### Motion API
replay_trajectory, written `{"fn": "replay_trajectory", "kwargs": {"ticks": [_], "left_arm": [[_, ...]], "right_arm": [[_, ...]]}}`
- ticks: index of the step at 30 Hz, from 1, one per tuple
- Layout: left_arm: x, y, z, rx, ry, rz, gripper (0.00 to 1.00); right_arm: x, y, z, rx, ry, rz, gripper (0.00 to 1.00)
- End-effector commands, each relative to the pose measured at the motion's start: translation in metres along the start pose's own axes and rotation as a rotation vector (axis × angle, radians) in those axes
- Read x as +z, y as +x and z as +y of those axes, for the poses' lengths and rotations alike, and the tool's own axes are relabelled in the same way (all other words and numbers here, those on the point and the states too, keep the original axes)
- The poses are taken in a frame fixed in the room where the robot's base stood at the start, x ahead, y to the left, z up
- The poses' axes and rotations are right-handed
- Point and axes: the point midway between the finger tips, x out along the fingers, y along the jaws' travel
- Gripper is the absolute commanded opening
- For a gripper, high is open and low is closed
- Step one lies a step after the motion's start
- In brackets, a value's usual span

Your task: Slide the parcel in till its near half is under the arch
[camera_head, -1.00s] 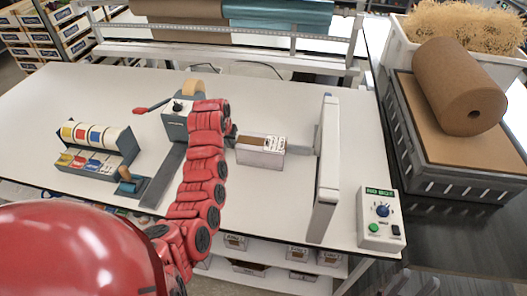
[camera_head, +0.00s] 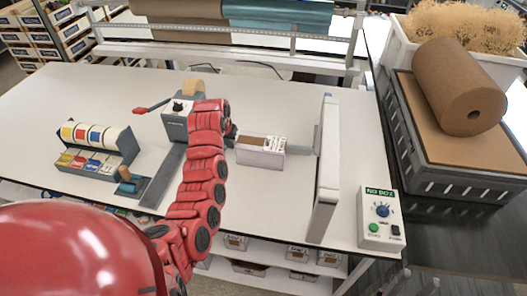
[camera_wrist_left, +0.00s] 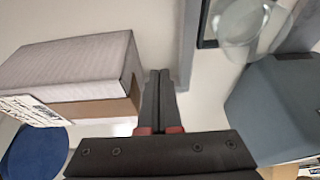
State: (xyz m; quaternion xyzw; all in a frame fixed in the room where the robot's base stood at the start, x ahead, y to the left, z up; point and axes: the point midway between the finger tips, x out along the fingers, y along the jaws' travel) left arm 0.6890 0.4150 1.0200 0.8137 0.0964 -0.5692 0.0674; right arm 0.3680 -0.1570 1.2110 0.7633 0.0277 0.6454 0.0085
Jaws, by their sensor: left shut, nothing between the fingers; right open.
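The parcel (camera_head: 259,157), a pale box with a brown strip and a printed label on top, lies on the white table. The arch (camera_head: 328,165), a tall pale frame, stands to its right with a gap between them. My left gripper (camera_head: 233,134) is at the parcel's left end, mostly hidden by my red arm. In the left wrist view its dark fingers (camera_wrist_left: 160,78) are shut and empty, close beside the parcel (camera_wrist_left: 75,75); I cannot tell whether they touch it. My right gripper is not in view.
A control box (camera_head: 380,220) reading "NO BOX" stands right of the arch. A grey tape machine (camera_head: 175,125) is behind my left arm, and a label dispenser (camera_head: 98,150) stands at the left.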

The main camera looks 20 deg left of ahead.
Motion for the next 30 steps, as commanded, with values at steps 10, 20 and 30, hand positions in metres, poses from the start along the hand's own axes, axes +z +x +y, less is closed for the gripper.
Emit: {"fn": "replay_trajectory", "kwargs": {"ticks": [10,20,30], "left_arm": [[0.000,0.000,0.002,0.000,0.000,0.000,0.00],[0.001,0.002,0.018,0.001,0.003,-0.001,0.00],[0.001,0.001,0.031,0.001,0.000,-0.002,0.00]], "right_arm": [[0.000,-0.001,0.000,0.000,0.000,0.000,0.45],[0.001,-0.006,0.000,0.000,0.000,0.000,0.45],[0.002,-0.010,-0.001,0.000,0.000,0.000,0.45]]}}
